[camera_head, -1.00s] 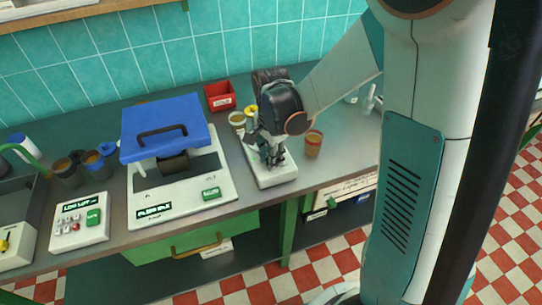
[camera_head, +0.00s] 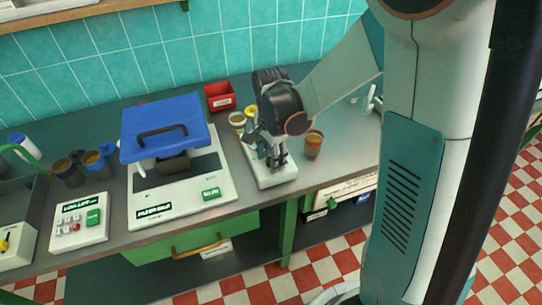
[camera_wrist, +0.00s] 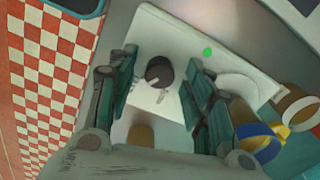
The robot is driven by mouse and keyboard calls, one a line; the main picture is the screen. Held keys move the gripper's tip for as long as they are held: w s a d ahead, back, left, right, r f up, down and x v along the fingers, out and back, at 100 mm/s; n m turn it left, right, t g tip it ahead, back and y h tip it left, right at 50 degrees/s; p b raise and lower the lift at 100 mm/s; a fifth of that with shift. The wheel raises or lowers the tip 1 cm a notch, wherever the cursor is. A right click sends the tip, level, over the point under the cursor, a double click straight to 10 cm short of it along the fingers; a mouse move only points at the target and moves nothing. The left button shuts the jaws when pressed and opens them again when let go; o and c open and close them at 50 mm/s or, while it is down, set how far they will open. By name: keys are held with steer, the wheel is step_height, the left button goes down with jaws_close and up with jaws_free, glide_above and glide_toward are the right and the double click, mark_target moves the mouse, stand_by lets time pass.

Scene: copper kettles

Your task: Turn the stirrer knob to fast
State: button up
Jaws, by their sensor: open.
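The stirrer (camera_head: 280,180) is a white box on the bench, partly hidden by my gripper in the head view. In the wrist view, its white top (camera_wrist: 180,30) carries a dark round knob (camera_wrist: 159,72), a green light (camera_wrist: 207,51) and a pale round plate (camera_wrist: 238,90). Small marks beside the knob are too small to read. My gripper (camera_wrist: 162,88) is open, with one green-padded finger on each side of the knob and gaps between. In the head view, my gripper (camera_head: 268,150) points down over the stirrer.
Cups stand close to the stirrer, one at its right (camera_head: 313,144) and others behind it (camera_head: 237,120). A red bin (camera_head: 219,97) is at the back. A blue-lidded machine (camera_head: 165,128) stands at left, with a button panel (camera_head: 80,218) beyond it.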

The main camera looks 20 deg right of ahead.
step_height(320, 180, up, 12)
stand_by(0.6)
steer(key=s+r+n+t, duration=0.2)
steer(key=s+n+t, duration=0.1)
steer(key=s+n, duration=0.4)
steer(key=s+r+n+t, duration=0.2)
steer(key=s+n+t, duration=0.2)
steer(key=s+n, duration=0.4)
steer(key=shift+r, duration=0.4)
